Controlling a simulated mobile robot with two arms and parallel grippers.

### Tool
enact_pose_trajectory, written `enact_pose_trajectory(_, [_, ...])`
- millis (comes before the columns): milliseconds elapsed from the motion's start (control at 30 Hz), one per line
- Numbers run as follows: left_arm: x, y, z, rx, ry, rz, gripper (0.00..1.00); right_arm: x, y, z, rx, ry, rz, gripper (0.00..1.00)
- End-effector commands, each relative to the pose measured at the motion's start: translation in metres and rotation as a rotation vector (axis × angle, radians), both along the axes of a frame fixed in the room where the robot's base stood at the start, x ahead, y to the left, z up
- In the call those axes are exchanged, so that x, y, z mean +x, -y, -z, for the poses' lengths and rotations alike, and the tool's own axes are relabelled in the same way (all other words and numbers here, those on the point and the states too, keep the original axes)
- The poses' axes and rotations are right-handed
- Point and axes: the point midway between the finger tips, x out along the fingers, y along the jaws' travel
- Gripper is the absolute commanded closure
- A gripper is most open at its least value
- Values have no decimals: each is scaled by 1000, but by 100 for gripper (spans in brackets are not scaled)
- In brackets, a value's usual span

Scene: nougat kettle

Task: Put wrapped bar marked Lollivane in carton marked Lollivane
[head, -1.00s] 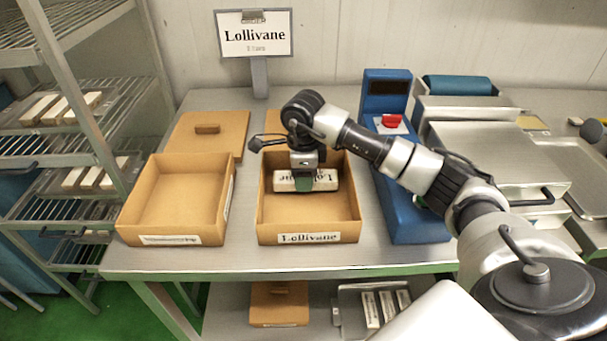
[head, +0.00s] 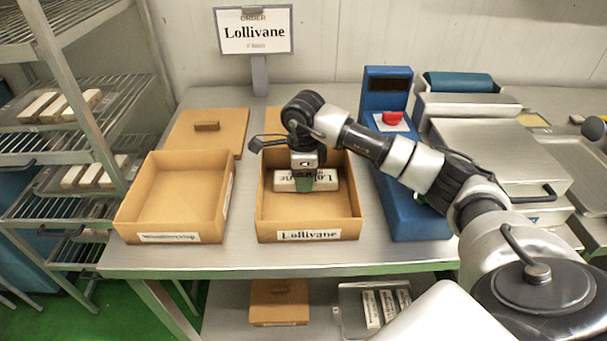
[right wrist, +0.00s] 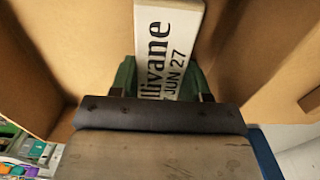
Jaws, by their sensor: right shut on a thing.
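The wrapped bar marked Lollivane (head: 325,182) is white with black lettering. It lies level inside the carton marked Lollivane (head: 308,236), an open brown box on the table, near its back part. My right gripper (head: 304,181) reaches down into this carton and is shut on the bar. In the right wrist view the bar (right wrist: 168,45) shows lettering ending in "JUN 27" between the green fingers (right wrist: 163,80), with the carton's brown walls around. I cannot tell whether the bar touches the carton floor. My left gripper is not in view.
An empty open carton with another label (head: 170,238) stands to the left. A lid (head: 225,140) lies behind it. A blue machine with a red button (head: 405,225) stands close on the right. An order sign (head: 254,32) stands at the back. Racks with bars (head: 70,185) are at left.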

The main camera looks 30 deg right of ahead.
Motion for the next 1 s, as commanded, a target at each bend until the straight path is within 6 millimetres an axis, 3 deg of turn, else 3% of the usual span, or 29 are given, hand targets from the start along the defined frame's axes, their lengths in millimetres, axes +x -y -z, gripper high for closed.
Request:
enact_pose_trajectory(267, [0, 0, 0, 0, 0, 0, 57, 0, 0, 0, 0, 1, 0, 81])
enact_pose_trajectory(300, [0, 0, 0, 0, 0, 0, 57, 0, 0, 0, 0, 1, 0, 50])
enact_pose_trajectory(467, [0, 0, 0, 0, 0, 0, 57, 0, 0, 0, 0, 1, 0, 26])
enact_pose_trajectory(667, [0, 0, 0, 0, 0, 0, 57, 0, 0, 0, 1, 1, 0, 24])
enact_pose_trajectory(800, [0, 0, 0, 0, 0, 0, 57, 0, 0, 0, 0, 0, 0, 4])
enact_pose_trajectory(1000, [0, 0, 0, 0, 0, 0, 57, 0, 0, 0, 1, 1, 0, 2])
